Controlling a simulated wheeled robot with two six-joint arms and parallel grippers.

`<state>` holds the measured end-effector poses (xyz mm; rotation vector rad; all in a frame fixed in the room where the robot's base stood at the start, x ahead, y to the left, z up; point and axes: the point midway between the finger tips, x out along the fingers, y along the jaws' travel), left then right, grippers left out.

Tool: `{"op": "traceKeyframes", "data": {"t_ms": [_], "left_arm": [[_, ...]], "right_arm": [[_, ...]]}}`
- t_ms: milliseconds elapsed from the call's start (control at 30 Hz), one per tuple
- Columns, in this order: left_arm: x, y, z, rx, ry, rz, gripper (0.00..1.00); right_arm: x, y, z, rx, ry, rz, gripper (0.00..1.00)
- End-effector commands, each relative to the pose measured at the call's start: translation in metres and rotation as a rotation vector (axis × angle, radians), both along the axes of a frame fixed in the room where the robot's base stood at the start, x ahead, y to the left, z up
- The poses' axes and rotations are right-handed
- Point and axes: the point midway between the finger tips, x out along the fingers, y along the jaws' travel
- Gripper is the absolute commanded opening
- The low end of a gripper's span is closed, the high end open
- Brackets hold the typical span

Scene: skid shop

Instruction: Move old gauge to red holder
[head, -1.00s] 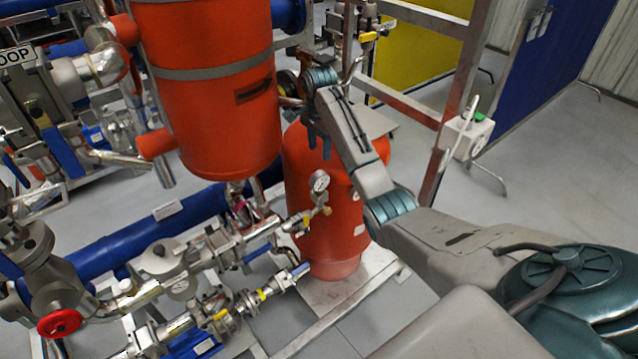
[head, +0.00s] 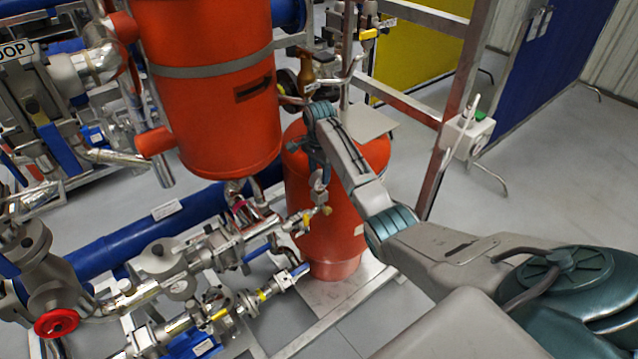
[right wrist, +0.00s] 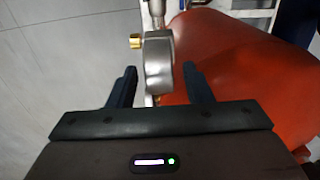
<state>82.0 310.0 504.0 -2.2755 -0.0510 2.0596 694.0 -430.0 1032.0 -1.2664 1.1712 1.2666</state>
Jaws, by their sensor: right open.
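The old gauge (head: 319,183) stands on a small pipe fitting in front of the lower red tank in the head view, and is partly covered by my gripper. My right gripper (head: 318,168) is at the gauge. In the right wrist view the round grey gauge (right wrist: 158,62) sits between the open fingers of my right gripper (right wrist: 160,78), with a gap to each finger. I cannot make out a red holder. My left gripper is not in view.
A large red tank (head: 210,90) hangs left of my right arm, and a lower red tank (head: 335,235) is just behind the gauge. Pipes and valves, one with a red handwheel (head: 58,322), fill the lower left. A metal frame post (head: 455,110) stands right of the arm.

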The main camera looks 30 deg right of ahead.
Motion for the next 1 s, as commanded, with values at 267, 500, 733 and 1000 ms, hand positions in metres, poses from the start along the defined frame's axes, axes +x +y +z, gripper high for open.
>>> {"op": "traceKeyframes", "data": {"t_ms": [267, 500, 733, 1000], "left_arm": [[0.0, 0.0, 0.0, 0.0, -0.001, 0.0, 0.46], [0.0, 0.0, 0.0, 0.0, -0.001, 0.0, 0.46], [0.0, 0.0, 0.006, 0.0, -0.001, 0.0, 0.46], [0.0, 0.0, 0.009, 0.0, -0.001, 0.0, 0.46]], "right_arm": [[0.0, 0.0, 0.0, 0.0, 0.0, 0.0, 0.38], [0.0, 0.0, 0.0, 0.0, 0.0, 0.0, 0.12], [0.0, 0.0, 0.011, -0.001, -0.002, 0.0, 0.12], [0.0, 0.0, 0.025, -0.001, -0.001, 0.0, 0.12]]}}
